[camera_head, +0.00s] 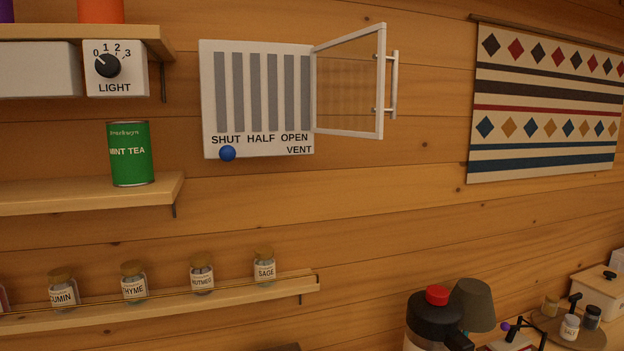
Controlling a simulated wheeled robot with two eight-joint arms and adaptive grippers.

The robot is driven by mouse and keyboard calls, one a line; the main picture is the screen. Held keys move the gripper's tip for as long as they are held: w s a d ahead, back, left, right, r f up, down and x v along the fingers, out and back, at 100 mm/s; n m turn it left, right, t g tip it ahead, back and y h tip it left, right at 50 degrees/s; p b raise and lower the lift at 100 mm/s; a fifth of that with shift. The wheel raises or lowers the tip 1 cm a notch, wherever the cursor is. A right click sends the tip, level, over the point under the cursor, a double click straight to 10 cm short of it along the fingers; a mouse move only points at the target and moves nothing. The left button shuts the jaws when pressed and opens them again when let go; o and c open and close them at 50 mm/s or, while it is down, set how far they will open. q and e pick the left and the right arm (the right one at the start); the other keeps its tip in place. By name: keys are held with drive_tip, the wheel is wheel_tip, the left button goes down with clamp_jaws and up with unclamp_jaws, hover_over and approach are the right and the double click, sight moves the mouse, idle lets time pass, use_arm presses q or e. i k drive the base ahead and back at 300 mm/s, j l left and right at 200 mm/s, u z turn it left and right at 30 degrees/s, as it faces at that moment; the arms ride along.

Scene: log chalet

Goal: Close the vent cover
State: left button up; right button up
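The vent (263,92) is a white wall panel with grey vertical slats, marked SHUT, HALF and OPEN. Its blue knob (228,153) sits below the word SHUT. The vent cover (381,82) is a white-framed, see-through door hinged at the panel's right edge. It stands open, swung out to the right, with the slats uncovered. A pale bar handle (394,84) is on the cover's free side. Neither of my grippers is in view.
Left of the vent are a LIGHT dial (108,66) and a green tea tin (131,153) on a shelf (80,194). A spice rack (170,304) runs below. A dark-topped jug (437,313) and lamp (472,304) stand lower right. A patterned hanging (545,100) is right.

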sight(380, 29)
drive_tip(key=l+u, duration=0.15)
drive_tip(key=u, duration=0.2)
drive_tip(key=l+u, duration=0.1)
drive_tip(key=u, duration=0.3)
drive_tip(key=k+l+u, duration=0.15)
drive_tip(key=l, duration=0.3)
drive_tip(key=k+l+u, duration=0.2)
drive_tip(key=l, duration=0.25)
drive_tip(key=k+l+u, duration=0.15)
drive_tip(key=l, duration=0.3)
drive_tip(key=k+l+u, duration=0.2)
drive_tip(key=l, duration=0.2)
drive_tip(key=k+l, duration=0.5)
drive_tip(key=l, duration=0.2)
